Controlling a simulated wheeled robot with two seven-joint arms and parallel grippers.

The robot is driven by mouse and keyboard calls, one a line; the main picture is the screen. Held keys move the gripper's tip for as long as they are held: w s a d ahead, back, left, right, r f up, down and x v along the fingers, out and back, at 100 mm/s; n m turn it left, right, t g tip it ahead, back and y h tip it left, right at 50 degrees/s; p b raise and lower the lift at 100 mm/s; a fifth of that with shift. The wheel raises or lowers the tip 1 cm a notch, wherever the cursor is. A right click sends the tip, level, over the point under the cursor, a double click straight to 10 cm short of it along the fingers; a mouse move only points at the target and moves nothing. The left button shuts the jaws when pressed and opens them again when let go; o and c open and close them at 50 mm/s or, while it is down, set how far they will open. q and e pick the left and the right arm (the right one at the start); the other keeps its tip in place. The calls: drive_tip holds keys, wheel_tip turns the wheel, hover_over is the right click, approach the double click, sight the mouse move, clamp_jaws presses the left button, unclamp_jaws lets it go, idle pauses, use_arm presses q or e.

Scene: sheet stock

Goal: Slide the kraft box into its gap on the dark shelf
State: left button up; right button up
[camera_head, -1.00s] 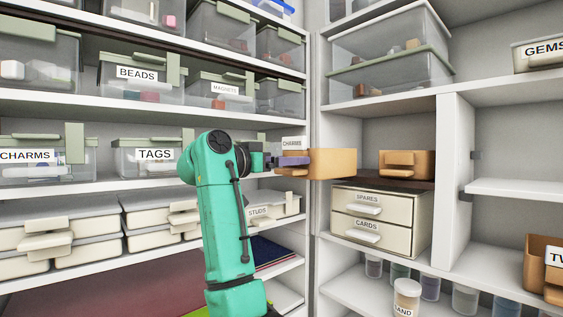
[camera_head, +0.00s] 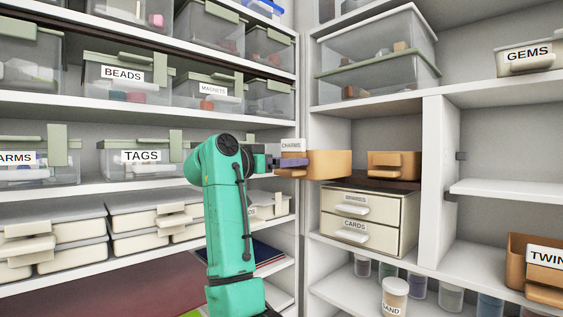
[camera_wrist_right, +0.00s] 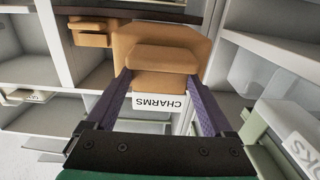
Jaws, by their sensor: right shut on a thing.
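The kraft box (camera_head: 331,163) is an orange-tan box with a CHARMS label, held level in front of the left part of the dark shelf (camera_head: 385,184). My right gripper (camera_head: 290,163) has its purple fingers shut on the box's front handle. In the right wrist view, the fingers (camera_wrist_right: 159,80) straddle the handle of the box (camera_wrist_right: 170,33), above the upside-down label. A second kraft box (camera_head: 394,166) sits on the dark shelf to the right, with a narrow space between the two. The held box hides the shelf's left end; I cannot tell if it touches the shelf. My left gripper is out of view.
A cream drawer unit (camera_head: 369,220) stands under the dark shelf. A white upright (camera_head: 432,180) bounds the bay on the right, and another post (camera_head: 302,110) on the left. Clear bins (camera_head: 378,65) stand above. Left shelves hold labelled bins (camera_head: 140,158).

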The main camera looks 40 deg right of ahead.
drive_tip(key=shift+d+p, duration=0.4)
drive_tip(key=shift+d, duration=2.5)
drive_tip(key=shift+s+d, duration=0.2)
drive_tip(key=shift+d, duration=4.25)
drive_tip(key=shift+a+r, duration=0.1)
